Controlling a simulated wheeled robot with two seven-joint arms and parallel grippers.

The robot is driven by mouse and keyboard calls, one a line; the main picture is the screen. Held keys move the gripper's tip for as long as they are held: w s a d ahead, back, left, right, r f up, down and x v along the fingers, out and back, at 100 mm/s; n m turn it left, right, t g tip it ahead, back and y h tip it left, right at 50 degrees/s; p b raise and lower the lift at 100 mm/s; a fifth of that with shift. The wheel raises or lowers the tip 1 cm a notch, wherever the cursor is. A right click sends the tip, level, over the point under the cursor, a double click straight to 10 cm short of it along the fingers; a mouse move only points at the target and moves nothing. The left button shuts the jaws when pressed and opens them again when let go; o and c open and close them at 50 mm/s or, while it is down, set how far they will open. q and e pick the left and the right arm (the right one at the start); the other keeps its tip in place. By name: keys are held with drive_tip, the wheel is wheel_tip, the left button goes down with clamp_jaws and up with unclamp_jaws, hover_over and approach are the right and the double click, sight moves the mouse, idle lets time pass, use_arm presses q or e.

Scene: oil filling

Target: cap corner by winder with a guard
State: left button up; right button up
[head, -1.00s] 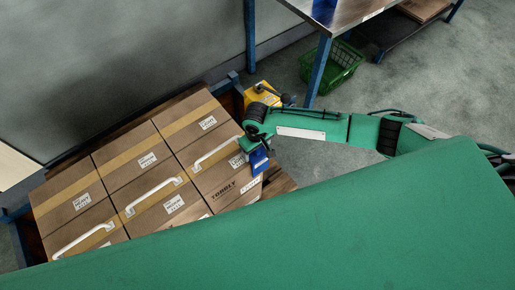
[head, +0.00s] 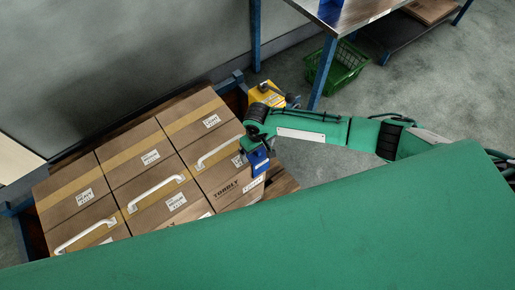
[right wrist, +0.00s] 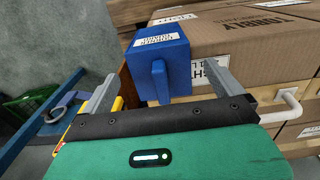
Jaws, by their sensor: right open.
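The blue guard (head: 258,160) sits at the near right corner of the stack of brown cartons (head: 222,168), on the side toward the yellow unit that looks like the winder (head: 266,95). In the right wrist view the guard (right wrist: 160,62) is a blue block with a white label and a rib facing me, against the carton corner (right wrist: 235,40). My right gripper (right wrist: 159,80) is open, its fingers apart on either side of the guard with visible gaps. In the head view the right gripper (head: 252,146) is partly hidden by its own wrist. My left gripper is out of view.
White handle-like edge guards (head: 155,195) lie across other carton edges. A wooden pallet (head: 281,182) shows under the cartons. A metal-topped table with blue legs (head: 323,72) and a green basket (head: 345,65) stand beyond.

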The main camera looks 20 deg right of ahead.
wheel_tip(320, 180, up, 14)
drive_tip(key=shift+b, duration=0.4)
drive_tip(key=shift+f, duration=0.1)
drive_tip(key=s+a+n+t+y, duration=0.15)
drive_tip(key=s+a+y, duration=0.35)
drive_tip(key=s, duration=0.5)
drive_tip(key=s+d+m+t+h, duration=0.2)
drive_tip(key=s+d+m+h, duration=0.25)
drive_tip(key=s+d, duration=0.95)
wheel_tip(320, 180, down, 32)
drive_tip(key=r+n+g, duration=0.1)
drive_tip(key=s+d+f, duration=0.2)
drive_tip(key=s+f, duration=0.7)
drive_tip(key=s+d+f+g, duration=0.1)
drive_tip(key=s+d+f, duration=0.1)
drive_tip(key=s+f, duration=0.7)
drive_tip(key=shift+s+f, duration=0.4)
drive_tip(key=shift+f, duration=0.4)
